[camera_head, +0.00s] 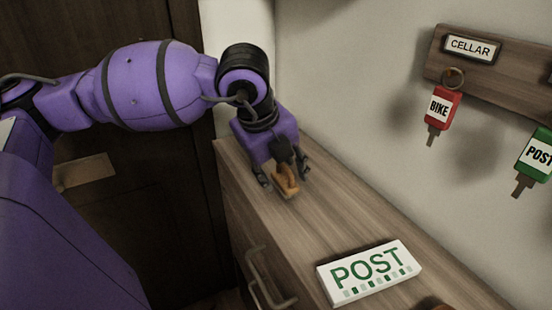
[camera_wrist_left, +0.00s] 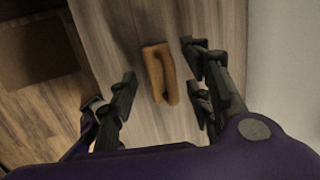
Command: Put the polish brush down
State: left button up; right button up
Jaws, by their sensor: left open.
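The polish brush (camera_head: 286,181) is a small orange-brown piece at the far left end of the wooden cabinet top. In the left wrist view the brush (camera_wrist_left: 157,72) lies between the spread fingers, with a gap to the fingers on either side. My left gripper (camera_head: 280,183) is open and points down over the brush. The left gripper also shows in the left wrist view (camera_wrist_left: 160,100). The brush appears to rest on the cabinet top; its underside is hidden. My right gripper is not in view.
A white POST box (camera_head: 368,272) lies on the cabinet top (camera_head: 325,220) at the front right. A key board (camera_head: 500,75) with a red BIKE key (camera_head: 438,108) and a green POST key (camera_head: 535,155) hangs on the wall. The cabinet top between brush and box is clear.

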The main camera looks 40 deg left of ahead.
pick_arm(q)
jog(key=p+v, duration=0.1)
jog(key=v, duration=1.1)
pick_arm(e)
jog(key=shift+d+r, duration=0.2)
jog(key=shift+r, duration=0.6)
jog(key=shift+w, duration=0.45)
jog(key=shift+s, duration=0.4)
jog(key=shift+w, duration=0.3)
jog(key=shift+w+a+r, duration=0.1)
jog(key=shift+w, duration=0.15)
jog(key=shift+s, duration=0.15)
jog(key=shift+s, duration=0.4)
